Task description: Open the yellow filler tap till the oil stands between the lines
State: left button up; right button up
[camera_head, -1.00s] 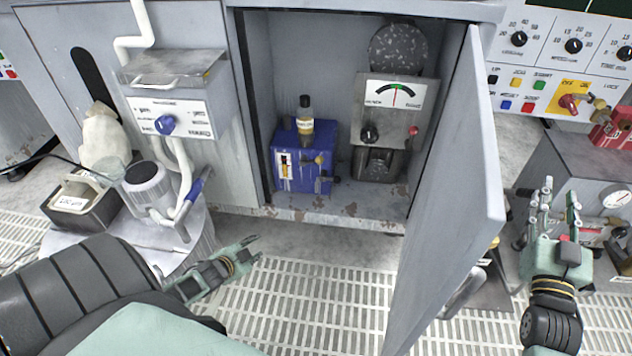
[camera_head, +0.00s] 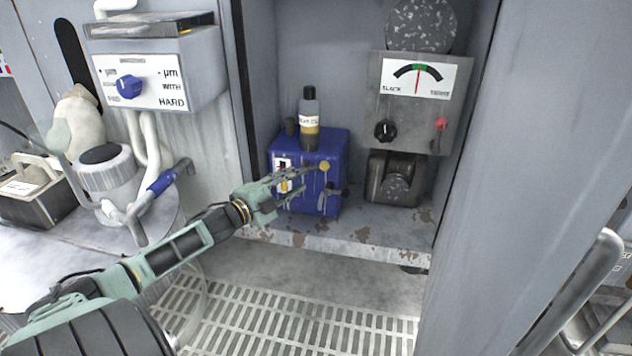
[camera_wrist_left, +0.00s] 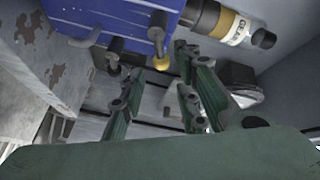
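The blue oil unit (camera_head: 335,180) stands on the cabinet floor, with a dark-capped oil bottle (camera_head: 309,125) on top. The yellow filler tap (camera_head: 325,166) is a round knob on its front; it also shows in the left wrist view (camera_wrist_left: 161,63). The sight glass (camera_head: 283,174) is on the front left, partly behind my fingers; its oil level is too small to read. My left gripper (camera_head: 300,180) is in front of the unit, its fingers spread and empty, just left of the tap in the head view. Touch cannot be told. My right gripper is out of view.
A grey gauge box (camera_head: 418,105) with a black knob and red lever stands right of the unit. The open cabinet door (camera_head: 530,170) blocks the right side. A panel with a blue knob (camera_head: 130,86) and a blue-handled pipe (camera_head: 160,182) are at left.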

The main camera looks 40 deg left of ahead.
aim_at(317, 168)
pick_arm(q)
jog(key=w+b, duration=0.4)
jog(key=w, duration=0.2)
jog(key=shift+d, duration=0.1)
jog(key=shift+w+b, duration=0.5)
jog(key=shift+w, duration=0.3)
grip_shut()
